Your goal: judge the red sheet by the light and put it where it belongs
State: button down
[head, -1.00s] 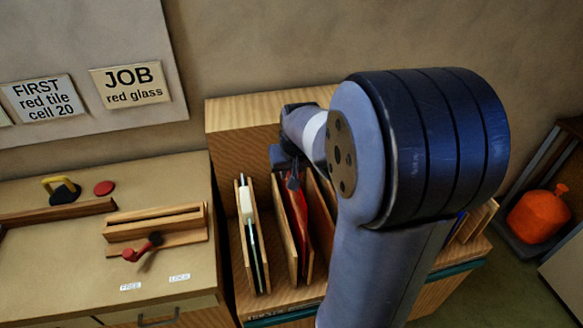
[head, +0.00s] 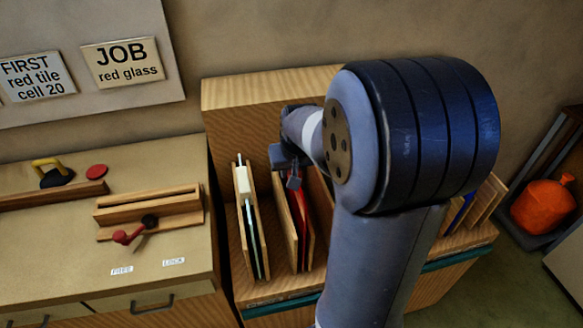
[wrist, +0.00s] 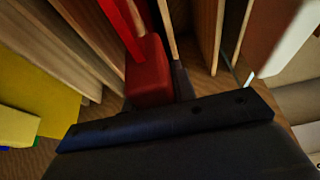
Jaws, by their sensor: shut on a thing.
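The red sheet (head: 301,216) stands upright in a slot of the wooden rack, between wooden dividers. In the wrist view a red block-like grip (wrist: 149,72) on the sheet sits right at my gripper. My gripper (head: 294,180) is at the top of the sheet in the head view, shut on it. The fingertips are small and partly hidden by my arm. The signs read "JOB red glass" (head: 121,63) and "FIRST red tile cell 20" (head: 32,78).
A slot to the left holds a sheet with a white grip (head: 228,181). The bench at left carries a wooden holder (head: 150,206) with a red-knobbed lever (head: 122,237), FREE and LOCK labels (head: 122,270), a red disc (head: 97,171) and a yellow-handled tool (head: 52,172).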

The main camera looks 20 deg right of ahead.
dwell(0.3)
jog(key=c, duration=1.1)
grip_release()
jog(key=shift+s+f, duration=0.1)
jog(key=shift+f, duration=0.05)
jog(key=v, duration=1.1)
jog(key=x, duration=1)
jog(key=shift+f, duration=0.25)
jog(key=shift+w+d+r+p, duration=0.1)
jog(key=shift+w+r+p, duration=0.25)
jog(key=shift+r+p, duration=0.8)
jog(key=shift+r, duration=0.15)
jog(key=shift+s, duration=0.1)
